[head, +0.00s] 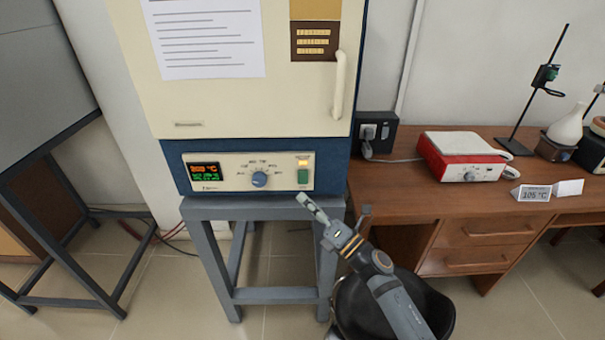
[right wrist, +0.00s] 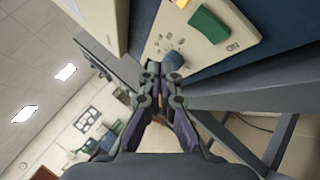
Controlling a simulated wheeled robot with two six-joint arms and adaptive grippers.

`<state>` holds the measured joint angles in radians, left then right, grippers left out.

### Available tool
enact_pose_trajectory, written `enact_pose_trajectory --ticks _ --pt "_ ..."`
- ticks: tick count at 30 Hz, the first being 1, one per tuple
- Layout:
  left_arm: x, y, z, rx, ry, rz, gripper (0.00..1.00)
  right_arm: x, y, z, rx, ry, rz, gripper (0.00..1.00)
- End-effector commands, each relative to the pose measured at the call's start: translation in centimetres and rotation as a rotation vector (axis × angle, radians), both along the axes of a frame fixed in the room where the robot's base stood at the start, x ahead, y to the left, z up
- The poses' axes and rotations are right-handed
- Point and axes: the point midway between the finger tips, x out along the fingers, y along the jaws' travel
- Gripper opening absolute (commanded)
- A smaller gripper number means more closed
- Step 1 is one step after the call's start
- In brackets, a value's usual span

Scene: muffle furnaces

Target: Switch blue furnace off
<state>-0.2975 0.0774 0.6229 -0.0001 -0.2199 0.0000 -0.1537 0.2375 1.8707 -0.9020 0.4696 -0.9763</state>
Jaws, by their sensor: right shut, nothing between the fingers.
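The blue furnace (head: 350,160) has a cream door and stands on a grey stand. Its front panel (head: 225,172) carries a lit display (head: 205,171) reading about 105 °C, a blue knob (head: 259,179), a green switch (head: 303,177) and a glowing amber lamp (head: 303,161). The right wrist view also shows the green switch (right wrist: 209,25) and the knob (right wrist: 173,60). My right gripper (head: 306,203) is shut and empty, just below and in front of the panel's right end. Its fingertips also show in the right wrist view (right wrist: 153,70); contact cannot be told. My left gripper is out of view.
A wooden desk (head: 470,215) stands at right with a red-and-white device (head: 462,155), a 105 °C card (head: 532,193) and a clamp stand (head: 525,110). A black bin-like object (head: 437,300) is on the floor behind my arm. A grey frame (head: 75,250) stands at left.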

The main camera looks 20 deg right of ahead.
Motion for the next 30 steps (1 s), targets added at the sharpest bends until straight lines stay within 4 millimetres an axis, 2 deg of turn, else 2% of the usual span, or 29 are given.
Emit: enact_pose_trajectory --ticks 3,12,30 --pt "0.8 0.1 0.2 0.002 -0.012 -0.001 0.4 1.8 -0.5 0.3 -0.001 -0.002 0.0 0.0" --pt "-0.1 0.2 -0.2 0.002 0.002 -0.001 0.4 4.8 -1.4 0.6 -0.002 -0.001 -0.001 0.0" --pt "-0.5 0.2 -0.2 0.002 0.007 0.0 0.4 5.3 -1.5 0.7 -0.001 0.0 0.001 0.0"
